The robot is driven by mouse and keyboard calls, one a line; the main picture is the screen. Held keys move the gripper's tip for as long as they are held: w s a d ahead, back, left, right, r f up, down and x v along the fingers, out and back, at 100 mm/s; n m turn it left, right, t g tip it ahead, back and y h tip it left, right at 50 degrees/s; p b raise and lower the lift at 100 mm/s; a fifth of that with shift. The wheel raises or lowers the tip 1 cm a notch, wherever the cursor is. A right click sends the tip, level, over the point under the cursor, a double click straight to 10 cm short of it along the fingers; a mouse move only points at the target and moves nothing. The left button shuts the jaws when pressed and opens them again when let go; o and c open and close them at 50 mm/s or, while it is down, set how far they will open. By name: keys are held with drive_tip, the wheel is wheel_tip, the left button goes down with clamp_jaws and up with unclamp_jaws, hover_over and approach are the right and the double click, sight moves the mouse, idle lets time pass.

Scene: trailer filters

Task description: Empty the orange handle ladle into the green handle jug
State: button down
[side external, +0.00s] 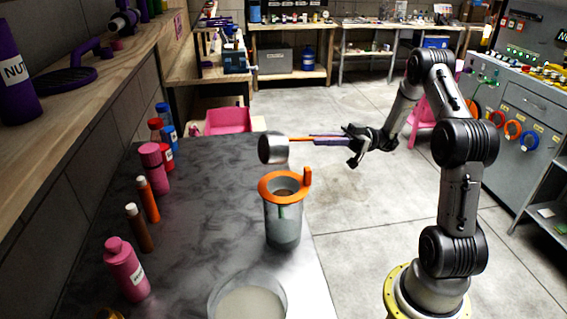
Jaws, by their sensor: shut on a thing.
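The ladle has a grey metal cup (274,150) and a thin handle (312,138) that looks orange near the cup and purple farther along. My gripper (357,146) is shut on the far end of this handle and holds the ladle roughly level in the air. The cup is above and slightly left of a grey jug (284,225), apart from it. The jug stands upright on the dark table, with an orange ring and tab at its top and a small green strip, perhaps its handle, on its front. The cup's contents are not visible.
A clear bowl (247,300) with pale contents stands at the front. Several bottles, including a pink one (126,270), line the table's left side. A pink bin (228,121) sits beyond the table's (215,205) far end. The middle of the tabletop is clear.

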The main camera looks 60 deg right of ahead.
drive_tip(key=shift+f+y, duration=0.4)
drive_tip(key=shift+f, duration=0.05)
idle(1.0)
